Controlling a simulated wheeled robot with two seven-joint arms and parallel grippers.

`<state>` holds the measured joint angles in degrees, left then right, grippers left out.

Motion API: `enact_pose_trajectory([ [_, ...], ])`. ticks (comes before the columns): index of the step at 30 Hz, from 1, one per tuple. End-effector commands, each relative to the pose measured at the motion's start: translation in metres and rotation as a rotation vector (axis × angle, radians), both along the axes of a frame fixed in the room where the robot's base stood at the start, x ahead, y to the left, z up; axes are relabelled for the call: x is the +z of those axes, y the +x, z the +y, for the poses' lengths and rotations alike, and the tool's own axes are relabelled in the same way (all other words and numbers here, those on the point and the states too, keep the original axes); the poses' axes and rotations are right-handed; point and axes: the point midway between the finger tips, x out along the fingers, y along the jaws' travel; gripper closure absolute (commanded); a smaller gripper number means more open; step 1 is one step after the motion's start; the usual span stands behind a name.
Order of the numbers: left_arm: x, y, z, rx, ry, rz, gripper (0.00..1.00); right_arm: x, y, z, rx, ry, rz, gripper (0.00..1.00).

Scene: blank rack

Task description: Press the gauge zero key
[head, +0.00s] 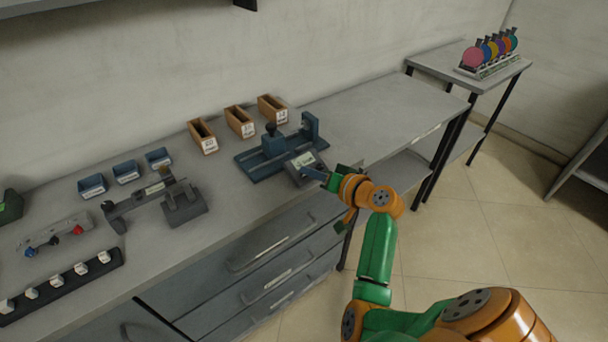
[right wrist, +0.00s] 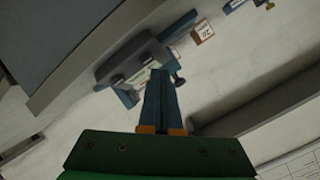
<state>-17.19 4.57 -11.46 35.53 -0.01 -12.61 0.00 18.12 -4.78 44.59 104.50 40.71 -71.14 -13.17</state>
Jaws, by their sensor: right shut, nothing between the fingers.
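The gauge (head: 304,167) is a small dark grey box with a pale display, at the front of a blue fixture (head: 270,156) on the bench. My right gripper (head: 314,174) is shut and empty, its blue fingertips at the right side of the gauge's face. In the right wrist view the closed fingertips (right wrist: 159,74) overlap the gauge (right wrist: 128,62) and hide part of it. I cannot make out the zero key, or whether the fingertips touch the gauge. My left gripper is not in view.
Wooden bins (head: 239,122) stand behind the fixture. Blue trays (head: 126,173), a dark grey clamp-like device (head: 184,203) and a black strip with white knobs (head: 62,286) lie to the left. The bench top right of the fixture (head: 390,105) is clear.

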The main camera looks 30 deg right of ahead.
Motion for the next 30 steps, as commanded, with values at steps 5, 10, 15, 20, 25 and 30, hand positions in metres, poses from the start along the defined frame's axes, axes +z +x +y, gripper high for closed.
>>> enact_pose_trajectory([
  [5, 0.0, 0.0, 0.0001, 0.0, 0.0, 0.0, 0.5, 0.0, 0.0, 0.0, 0.0, 0.0, 0.0, 1.0],
  [10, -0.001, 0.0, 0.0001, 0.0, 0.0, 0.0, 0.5, -0.0012, 0.0003, 0.0001, 0.0, 0.0, 0.0, 1.0],
  [15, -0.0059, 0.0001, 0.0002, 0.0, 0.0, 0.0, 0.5, -0.0078, 0.0027, 0.0002, 0.0, -0.001, 0.001, 1.0],
  [20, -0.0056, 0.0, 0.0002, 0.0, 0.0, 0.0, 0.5, -0.0078, 0.0035, 0.0001, -0.001, 0.0, 0.001, 1.0],
  [25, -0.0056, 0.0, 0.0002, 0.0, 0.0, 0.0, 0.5, -0.0077, 0.0036, 0.0002, 0.0, 0.0, 0.0, 1.0],
  [30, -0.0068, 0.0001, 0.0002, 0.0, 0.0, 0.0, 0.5, -0.0092, 0.004, 0.0003, 0.0, 0.0, 0.0, 1.0],
])
